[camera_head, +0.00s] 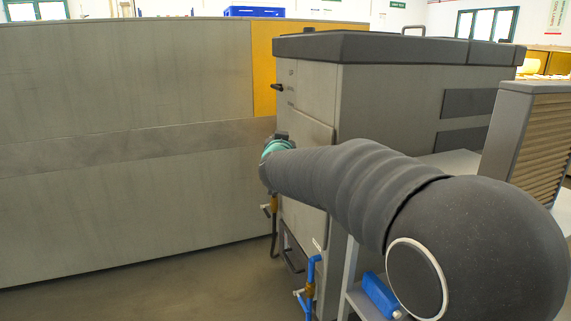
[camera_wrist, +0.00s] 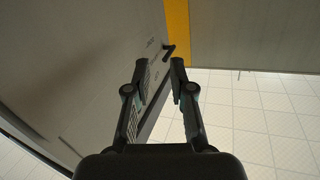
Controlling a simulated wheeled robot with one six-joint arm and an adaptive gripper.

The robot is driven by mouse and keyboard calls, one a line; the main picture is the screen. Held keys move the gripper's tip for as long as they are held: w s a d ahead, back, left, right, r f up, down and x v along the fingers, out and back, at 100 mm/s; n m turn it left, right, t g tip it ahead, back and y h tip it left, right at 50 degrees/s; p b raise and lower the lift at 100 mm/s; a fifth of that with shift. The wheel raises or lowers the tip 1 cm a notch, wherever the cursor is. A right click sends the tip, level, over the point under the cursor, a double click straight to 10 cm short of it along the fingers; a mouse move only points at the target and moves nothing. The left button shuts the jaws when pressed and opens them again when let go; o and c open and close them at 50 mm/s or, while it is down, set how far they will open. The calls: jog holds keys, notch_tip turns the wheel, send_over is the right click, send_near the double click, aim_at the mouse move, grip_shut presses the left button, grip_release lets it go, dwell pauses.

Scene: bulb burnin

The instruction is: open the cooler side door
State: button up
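The cooler (camera_head: 385,105) seems to be the grey cabinet with a dark lid at the centre right of the head view. A panel that looks like its side door (camera_head: 309,160) is on its left-hand face; I cannot tell whether it is ajar. A small black handle (camera_head: 277,87) sticks out above, near that face's far edge. A dark handle-like piece (camera_wrist: 169,50) shows just past the fingertips in the wrist view. My gripper (camera_wrist: 159,68) is open, its two fingers apart with nothing visibly held. In the head view my arm mostly hides it beside the panel.
A long grey wall (camera_head: 125,130) with a yellow section stands to the left and behind. Blue pipework (camera_head: 311,280) with valves is low by the cooler. A slatted unit (camera_head: 535,130) stands at right. Floor (camera_head: 190,285) is clear at lower left.

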jog(key=w+a+f+m+g+h, duration=0.1)
jog(key=w+a+f+m+h, duration=0.2)
jog(key=f+h, duration=0.3)
jog(key=w+a+f+m+g+h, duration=0.1)
jog(key=w+a+f+m+h, duration=0.3)
jog(key=f, duration=0.4)
jog(key=shift+n+h, duration=0.4)
jog(key=shift+n, duration=0.2)
jog(key=x, duration=0.8)
jog(key=d+x, duration=0.1)
jog(key=x, duration=0.4)
jog(key=shift+s, duration=0.25)
grip_shut()
